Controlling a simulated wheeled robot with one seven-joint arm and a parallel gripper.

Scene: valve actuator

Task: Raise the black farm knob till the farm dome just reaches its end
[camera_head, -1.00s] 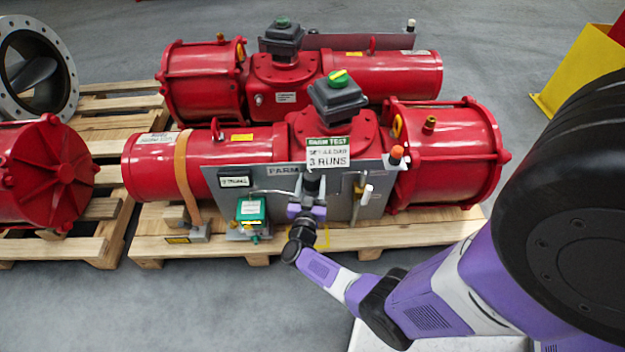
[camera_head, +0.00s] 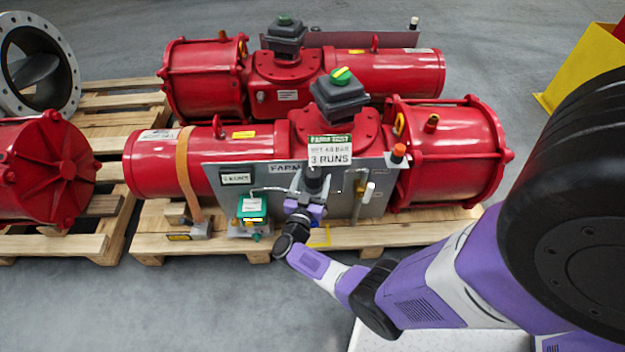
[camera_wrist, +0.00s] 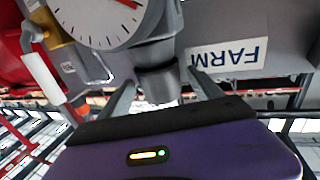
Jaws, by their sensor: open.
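The black farm knob (camera_wrist: 157,82) is a dark upright cylinder below a white gauge with a red needle (camera_wrist: 100,20) in the wrist view. My gripper (camera_wrist: 163,84) is open, with one finger on each side of the knob; I cannot tell whether either touches it. In the head view my gripper (camera_head: 306,207) is at the front of the grey FARM panel (camera_head: 285,169), and the knob is mostly hidden. A dome with green and yellow (camera_head: 341,76) tops the dark box on the front red actuator; its exact turn is too small to read.
A sign reading "3 RUNS" (camera_head: 330,155) stands above my gripper. A green box (camera_head: 251,207) is left of it, and a white-handled valve (camera_head: 369,192) right. A second red actuator (camera_head: 395,75) lies behind. Wooden pallets (camera_head: 150,247) carry them; the grey floor in front is clear.

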